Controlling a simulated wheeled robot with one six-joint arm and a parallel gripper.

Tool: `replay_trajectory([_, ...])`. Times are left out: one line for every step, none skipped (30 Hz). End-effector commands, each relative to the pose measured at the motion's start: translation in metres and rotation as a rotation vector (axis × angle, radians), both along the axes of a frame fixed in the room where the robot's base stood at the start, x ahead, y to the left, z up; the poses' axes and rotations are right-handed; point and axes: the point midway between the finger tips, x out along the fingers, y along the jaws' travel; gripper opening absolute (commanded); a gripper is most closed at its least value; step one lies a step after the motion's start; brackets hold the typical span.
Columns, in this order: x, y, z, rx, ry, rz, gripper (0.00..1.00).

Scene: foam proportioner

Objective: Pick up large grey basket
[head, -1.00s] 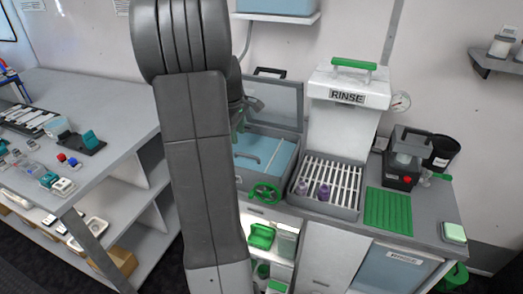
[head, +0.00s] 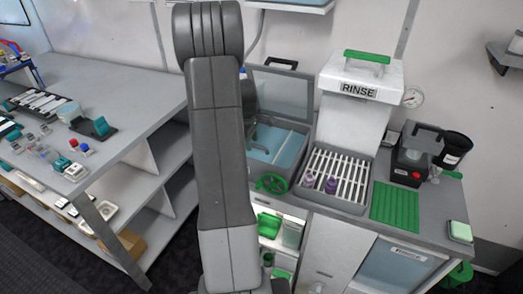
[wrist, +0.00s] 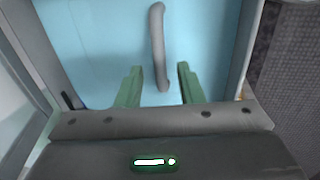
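In the wrist view, my gripper (wrist: 158,72) has two green fingers, spread apart and empty. A curved grey bar (wrist: 157,40), which looks like a basket handle, runs from the top of the picture to the gap between the fingertips. No finger clearly touches it. Light blue fills the space behind it, inside a pale tank rim (wrist: 245,45). The basket's body cannot be made out. In the head view, the blue tank (head: 286,143) stands with its clear lid (head: 290,90) raised; my arm hides its left part and most of my gripper.
A green valve wheel (head: 272,183) is on the tank's front. To the right are a slatted grey tray (head: 365,192) with purple items, a white RINSE unit (head: 355,110), a green mat (head: 394,204) and a dark device (head: 412,165). A crowded grey bench (head: 130,85) stands left.

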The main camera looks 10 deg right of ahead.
Motion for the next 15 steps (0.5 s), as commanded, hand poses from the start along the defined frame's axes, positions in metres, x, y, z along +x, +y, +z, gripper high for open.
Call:
replay_trajectory([0.000, 0.001, -0.005, 0.000, 0.005, 0.000, 0.34])
replay_trajectory([0.001, 0.001, -0.009, 0.000, 0.005, 0.000, 0.34])
replay_trajectory([0.002, 0.000, -0.015, -0.001, 0.003, 0.000, 0.34])
replay_trajectory([0.003, -0.001, -0.018, -0.001, 0.003, 0.000, 0.34])
replay_trajectory([0.003, -0.001, -0.021, -0.001, 0.003, 0.000, 0.34])
replay_trajectory([0.004, -0.001, -0.024, 0.000, 0.001, 0.000, 0.34])
replay_trajectory([0.004, -0.001, -0.026, -0.001, 0.001, 0.000, 0.34])
replay_trajectory([0.004, -0.002, -0.027, 0.000, 0.000, 0.000, 0.34])
replay_trajectory([0.005, -0.002, -0.028, 0.000, 0.000, 0.000, 0.34])
replay_trajectory([0.005, -0.002, -0.029, 0.000, 0.000, 0.000, 0.34])
replay_trajectory([0.005, -0.002, -0.029, 0.000, 0.000, 0.000, 0.34])
replay_trajectory([0.005, -0.002, -0.029, 0.000, 0.000, 0.000, 0.34])
replay_trajectory([0.005, -0.002, -0.029, 0.000, 0.000, 0.000, 0.34])
replay_trajectory([0.005, -0.002, -0.029, 0.000, 0.000, 0.000, 0.34])
replay_trajectory([0.005, -0.002, -0.029, -0.001, -0.001, 0.000, 0.34])
